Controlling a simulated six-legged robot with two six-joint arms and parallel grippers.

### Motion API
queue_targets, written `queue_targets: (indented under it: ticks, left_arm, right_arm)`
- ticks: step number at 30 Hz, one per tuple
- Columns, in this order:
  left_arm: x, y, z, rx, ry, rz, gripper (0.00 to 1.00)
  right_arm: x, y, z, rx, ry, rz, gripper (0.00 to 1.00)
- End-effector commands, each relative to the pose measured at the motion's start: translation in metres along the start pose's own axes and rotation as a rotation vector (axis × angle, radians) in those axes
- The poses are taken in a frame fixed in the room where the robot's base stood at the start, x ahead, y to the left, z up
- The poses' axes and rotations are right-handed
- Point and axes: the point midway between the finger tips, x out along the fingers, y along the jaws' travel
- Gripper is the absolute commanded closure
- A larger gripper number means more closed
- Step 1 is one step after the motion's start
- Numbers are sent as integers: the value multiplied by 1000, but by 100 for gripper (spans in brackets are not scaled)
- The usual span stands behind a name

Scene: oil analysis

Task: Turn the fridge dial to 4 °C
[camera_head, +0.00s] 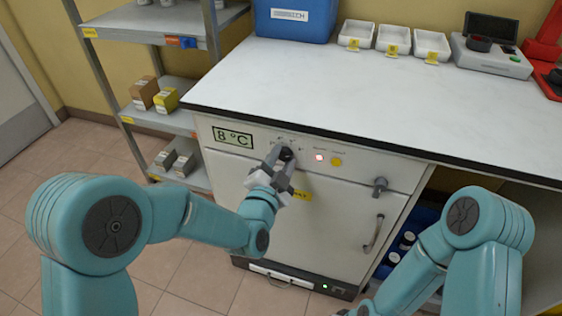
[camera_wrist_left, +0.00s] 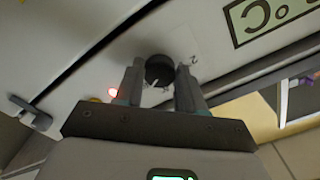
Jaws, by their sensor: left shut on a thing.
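The fridge (camera_head: 335,205) is a white unit under the counter. Its display (camera_head: 233,136) reads 8 °C at the upper left of its front panel. The black round dial (camera_head: 287,154) sits right of the display, partly hidden by my left gripper (camera_head: 279,163). In the left wrist view the dial (camera_wrist_left: 159,69) lies between the two fingers of the left gripper (camera_wrist_left: 160,82), which are shut on it. A light pointer mark shows on the dial; the printed marks around it are too small to read. My right gripper is out of view; only part of that arm shows at the lower right.
A red light (camera_head: 319,157) and a yellow button (camera_head: 336,161) sit right of the dial. A door handle (camera_head: 374,232) and a grey latch knob (camera_head: 380,185) are further right. The counter (camera_head: 330,80) overhangs above. A metal shelf (camera_head: 150,25) stands at left.

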Motion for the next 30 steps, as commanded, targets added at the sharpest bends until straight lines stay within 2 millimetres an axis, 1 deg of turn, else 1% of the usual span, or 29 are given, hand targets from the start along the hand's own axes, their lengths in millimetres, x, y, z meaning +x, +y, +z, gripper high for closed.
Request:
queue_targets:
  ticks: [1, 8, 18, 30]
  left_arm:
    - [0, 2, 2, -17, 2, 0, 92]
    - [0, 4, 4, -163, 2, -2, 92]
    - [0, 5, 4, -481, 3, 0, 92]
    - [0, 5, 3, -861, 3, 0, 92]
  right_arm:
    - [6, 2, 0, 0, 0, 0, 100]
    - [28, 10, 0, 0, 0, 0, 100]
    - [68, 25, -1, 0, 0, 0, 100]
    - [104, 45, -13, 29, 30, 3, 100]
